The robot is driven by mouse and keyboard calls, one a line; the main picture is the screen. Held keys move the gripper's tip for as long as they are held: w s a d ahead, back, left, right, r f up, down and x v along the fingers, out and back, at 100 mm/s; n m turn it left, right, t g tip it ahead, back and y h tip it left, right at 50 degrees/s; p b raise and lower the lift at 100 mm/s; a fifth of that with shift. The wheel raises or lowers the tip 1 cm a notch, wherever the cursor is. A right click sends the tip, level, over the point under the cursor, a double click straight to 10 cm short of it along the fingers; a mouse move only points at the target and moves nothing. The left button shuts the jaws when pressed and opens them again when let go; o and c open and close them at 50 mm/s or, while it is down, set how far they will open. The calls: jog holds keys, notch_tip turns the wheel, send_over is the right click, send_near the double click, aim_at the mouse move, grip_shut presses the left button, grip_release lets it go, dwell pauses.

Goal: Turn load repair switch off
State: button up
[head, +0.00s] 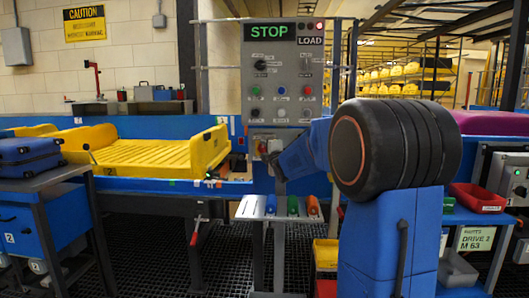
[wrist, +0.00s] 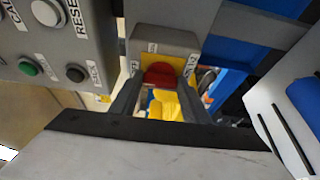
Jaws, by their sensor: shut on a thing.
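A red switch knob (wrist: 160,73) sits on a yellow plate in a grey box on the control panel, in the wrist view. My gripper (wrist: 163,88) has one finger on each side of it and is shut on the knob. A yellow shape (wrist: 166,106) shows between the fingers; I cannot tell what it belongs to. In the head view my gripper (head: 271,160) is at the lower part of the grey panel (head: 283,62), marked STOP and LOAD. My arm partly hides the switch there. I cannot read the switch's label or its exact setting.
Several buttons and knobs sit on the panel, including a green button (wrist: 29,67) close by. A yellow tray (head: 150,154) lies on the conveyor at left, with a blue suitcase (head: 28,155) in front of it.

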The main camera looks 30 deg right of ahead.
dwell(0.3)
jog(key=o, duration=1)
jog(key=shift+o, duration=0.2)
jog(key=v, duration=1.7)
jog(key=shift+s, duration=0.2)
jog(key=s+a+f+m+g+y, duration=0.1)
jog(key=s+a+f+m+g, duration=0.3)
jog(key=s+f, duration=0.4)
jog(key=s+a+f+m+g+y, duration=0.1)
jog(key=s+a+f+m+g, duration=0.3)
jog(key=s, duration=1.1)
jog(key=s+a+f+m+g+y, duration=0.1)
jog(key=s+a+f+m+g, duration=0.3)
jog(key=s+a+f+m, duration=0.3)
jog(key=s+a+f, duration=0.4)
jog(key=s+f, duration=0.1)
jog(key=shift+s+a+f+m+g+y, duration=0.2)
jog(key=shift+a+m+g+y, duration=0.1)
jog(key=shift+m+g+y, duration=0.1)
